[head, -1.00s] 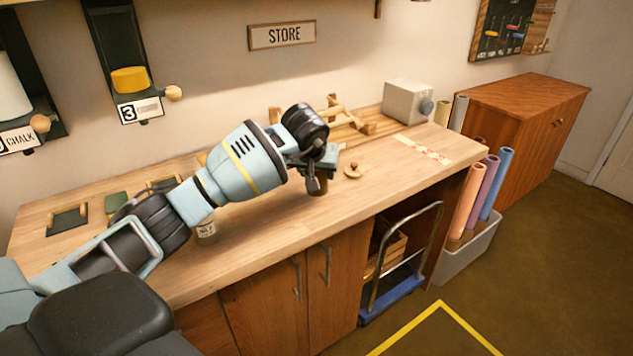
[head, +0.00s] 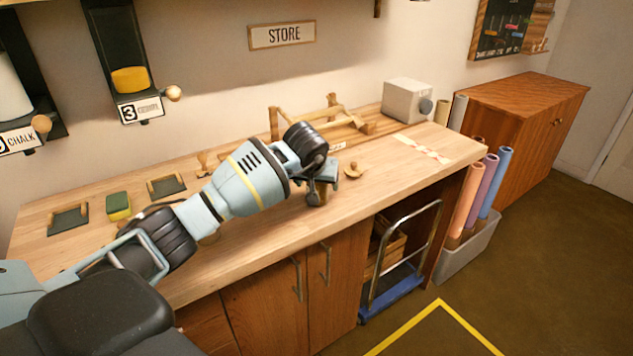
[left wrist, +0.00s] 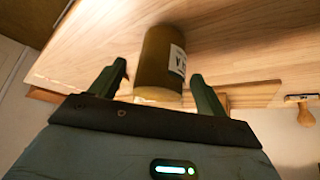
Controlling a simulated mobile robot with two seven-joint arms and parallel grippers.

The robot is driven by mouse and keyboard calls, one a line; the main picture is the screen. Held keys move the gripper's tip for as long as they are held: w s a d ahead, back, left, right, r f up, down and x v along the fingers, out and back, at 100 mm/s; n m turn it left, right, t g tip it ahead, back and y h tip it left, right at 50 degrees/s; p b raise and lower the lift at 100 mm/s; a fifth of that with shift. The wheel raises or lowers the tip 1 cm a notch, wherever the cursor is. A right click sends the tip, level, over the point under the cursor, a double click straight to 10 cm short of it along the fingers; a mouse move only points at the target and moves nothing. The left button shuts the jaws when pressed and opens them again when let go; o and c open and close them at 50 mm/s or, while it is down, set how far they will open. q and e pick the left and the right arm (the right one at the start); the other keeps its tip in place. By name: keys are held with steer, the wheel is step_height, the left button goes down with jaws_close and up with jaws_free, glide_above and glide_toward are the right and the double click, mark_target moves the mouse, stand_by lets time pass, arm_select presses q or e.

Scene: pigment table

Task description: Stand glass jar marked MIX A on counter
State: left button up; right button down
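The glass jar (left wrist: 158,65) is brown, with a white label whose visible part ends in "A". In the left wrist view it sits between the two fingers of my left gripper (left wrist: 161,90), with a narrow gap on each side, so the gripper looks open around it. Wooden counter surface (left wrist: 235,45) is behind the jar; I cannot tell whether the jar touches it. My right gripper is not in view.
A wooden knob-like piece (head: 353,171) lies just right of the gripper. A wooden rack (head: 320,118) and a grey box (head: 407,101) stand behind. A green-yellow block (head: 118,206) and dark pads (head: 68,222) are at left.

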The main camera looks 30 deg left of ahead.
arm_select(q)
steer(key=shift+r, duration=0.25)
steer(key=p+v, duration=0.1)
steer(key=v, duration=1)
steer(key=shift+s+r, duration=0.2)
steer(key=shift+r, duration=0.15)
steer(key=shift+d, duration=0.15)
